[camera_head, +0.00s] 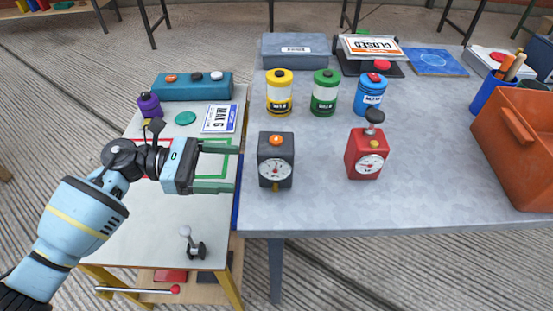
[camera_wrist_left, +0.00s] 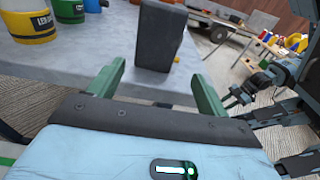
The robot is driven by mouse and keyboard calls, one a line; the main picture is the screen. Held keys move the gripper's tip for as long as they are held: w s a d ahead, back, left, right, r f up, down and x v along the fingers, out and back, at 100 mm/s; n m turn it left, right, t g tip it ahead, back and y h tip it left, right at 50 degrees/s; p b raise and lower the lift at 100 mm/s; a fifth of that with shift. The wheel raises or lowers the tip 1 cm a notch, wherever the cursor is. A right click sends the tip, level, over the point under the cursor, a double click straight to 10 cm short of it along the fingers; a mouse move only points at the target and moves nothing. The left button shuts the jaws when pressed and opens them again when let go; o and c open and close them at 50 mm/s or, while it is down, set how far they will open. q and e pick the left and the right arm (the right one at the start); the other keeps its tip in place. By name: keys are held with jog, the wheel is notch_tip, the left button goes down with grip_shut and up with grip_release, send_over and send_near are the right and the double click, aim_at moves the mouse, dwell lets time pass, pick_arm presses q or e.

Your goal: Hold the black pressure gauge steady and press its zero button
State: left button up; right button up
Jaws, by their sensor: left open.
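The black pressure gauge (camera_head: 276,165) stands upright on the grey table, its white dial facing me and an orange button (camera_head: 276,140) on top. My left gripper (camera_head: 236,166) is open and empty to the left of the gauge, its green fingers pointing at it. In the left wrist view the gauge (camera_wrist_left: 160,38) shows its dark side, ahead of the fingers (camera_wrist_left: 157,82) and roughly between their lines. A gap seems to remain between them. The dark arm parts at the right of the wrist view look like mine; whether their gripper is open is unclear.
A red gauge (camera_head: 367,155) stands to the right. Yellow (camera_head: 279,95), green (camera_head: 324,95) and blue (camera_head: 371,97) canisters stand behind. An orange crate (camera_head: 520,175) is at the far right. A white side table (camera_head: 150,225) lies under my left arm. The grey table's front is clear.

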aim_at(270, 170)
pick_arm(q)
jog(key=d+p, duration=0.1)
jog(key=d, duration=0.4)
jog(key=shift+d+f, duration=0.4)
jog(key=shift+d, duration=0.75)
jog(key=shift+d+b, duration=0.4)
jog(key=shift+d, duration=0.6)
pick_arm(e)
jog(key=shift+r, duration=0.1)
jog(key=shift+r, duration=0.1)
pick_arm(q)
jog(key=c, duration=0.4)
pick_arm(e)
jog(key=shift+s, duration=0.1)
grip_shut()
